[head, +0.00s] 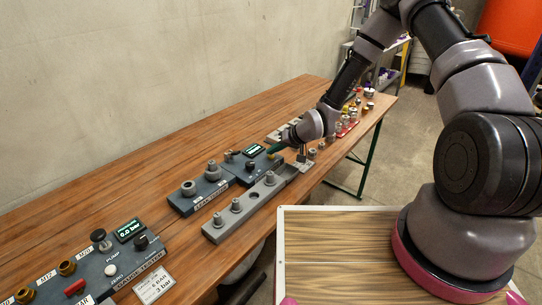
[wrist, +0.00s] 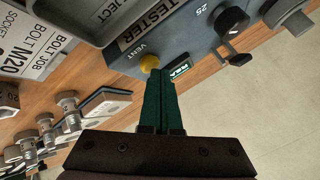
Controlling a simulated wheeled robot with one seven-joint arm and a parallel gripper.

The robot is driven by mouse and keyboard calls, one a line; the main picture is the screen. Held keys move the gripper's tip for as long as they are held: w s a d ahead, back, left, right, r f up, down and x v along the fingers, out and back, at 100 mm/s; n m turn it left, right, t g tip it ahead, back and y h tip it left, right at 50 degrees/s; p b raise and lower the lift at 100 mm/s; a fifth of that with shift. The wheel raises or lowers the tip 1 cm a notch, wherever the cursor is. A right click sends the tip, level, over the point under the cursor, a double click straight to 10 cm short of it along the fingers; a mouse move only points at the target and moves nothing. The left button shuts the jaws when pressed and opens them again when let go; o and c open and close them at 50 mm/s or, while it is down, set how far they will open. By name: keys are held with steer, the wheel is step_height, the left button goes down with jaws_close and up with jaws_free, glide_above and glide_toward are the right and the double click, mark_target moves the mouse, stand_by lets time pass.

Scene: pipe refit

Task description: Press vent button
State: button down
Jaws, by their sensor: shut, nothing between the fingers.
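The vent button (wrist: 149,62) is a small yellow knob in the wrist view. It sits on the blue-grey tester block (wrist: 180,35), beside the word VENT. My gripper (wrist: 161,73) has its two green fingers shut together with nothing between them. The fingertips are right at the button and overlap its edge in the picture; I cannot tell whether they touch it. In the head view my gripper (head: 274,151) reaches down over the right end of the tester block (head: 246,170), by its small lit display (head: 254,150).
A grey rail with pegs (head: 245,209) lies in front of the tester. A gauge tester panel (head: 95,265) is at the near left. In the wrist view, a black lever (wrist: 235,56) and grey fittings stand close by, and bolts (wrist: 67,103) are at left.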

mark_target(273, 157)
steer(key=shift+r, duration=0.65)
steer(key=shift+r, duration=0.1)
steer(key=shift+r, duration=2.45)
